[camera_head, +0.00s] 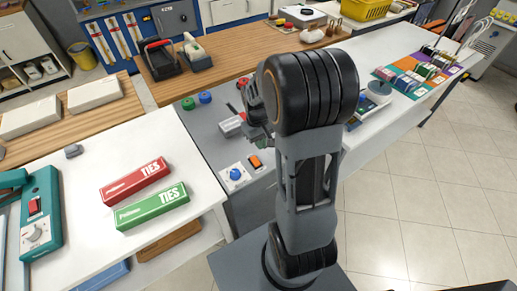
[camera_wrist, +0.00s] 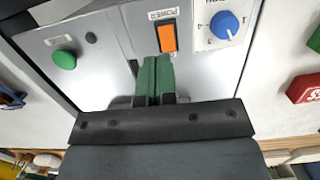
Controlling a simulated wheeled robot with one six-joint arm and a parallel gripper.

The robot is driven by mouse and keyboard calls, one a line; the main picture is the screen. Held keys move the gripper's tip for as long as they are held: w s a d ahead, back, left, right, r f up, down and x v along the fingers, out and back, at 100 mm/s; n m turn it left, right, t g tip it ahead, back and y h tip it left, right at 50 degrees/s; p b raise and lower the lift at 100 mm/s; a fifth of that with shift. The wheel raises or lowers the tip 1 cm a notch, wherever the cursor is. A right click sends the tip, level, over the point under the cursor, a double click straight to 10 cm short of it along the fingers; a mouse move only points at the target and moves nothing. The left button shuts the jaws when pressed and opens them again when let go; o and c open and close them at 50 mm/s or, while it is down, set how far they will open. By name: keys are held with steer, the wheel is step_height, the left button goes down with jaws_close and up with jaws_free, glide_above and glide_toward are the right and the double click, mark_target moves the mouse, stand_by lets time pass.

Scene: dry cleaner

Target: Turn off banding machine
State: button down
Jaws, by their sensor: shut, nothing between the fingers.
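The banding machine (camera_wrist: 205,75) shows as a grey panel in the wrist view, with an orange switch (camera_wrist: 168,37) labelled POWER, a blue dial (camera_wrist: 224,25) and a round green button (camera_wrist: 64,60). In the head view the orange switch (camera_head: 255,162) and blue dial (camera_head: 235,174) show at the machine's front. My gripper (camera_wrist: 157,60) is shut and empty, its green fingers together just below the switch in the wrist view. I cannot tell whether the tips touch the panel. In the head view my arm hides part of the machine and most of the gripper.
Red (camera_head: 135,180) and green (camera_head: 152,207) TIES boxes lie on the white counter to the left. A teal device (camera_head: 42,215) with its own red switch and dial stands at far left. Open tiled floor lies at right.

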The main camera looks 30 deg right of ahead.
steer(key=shift+s+r, duration=0.2)
steer(key=shift+r, duration=0.7)
steer(key=shift+s+r, duration=0.15)
steer(key=shift+r, duration=0.75)
steer(key=s+a+r+t, duration=0.5)
steer(key=s+a+r, duration=0.3)
steer(key=a+r, duration=0.1)
steer(key=shift+s+a+m+t, duration=0.3)
steer(key=shift+s+m, duration=0.1)
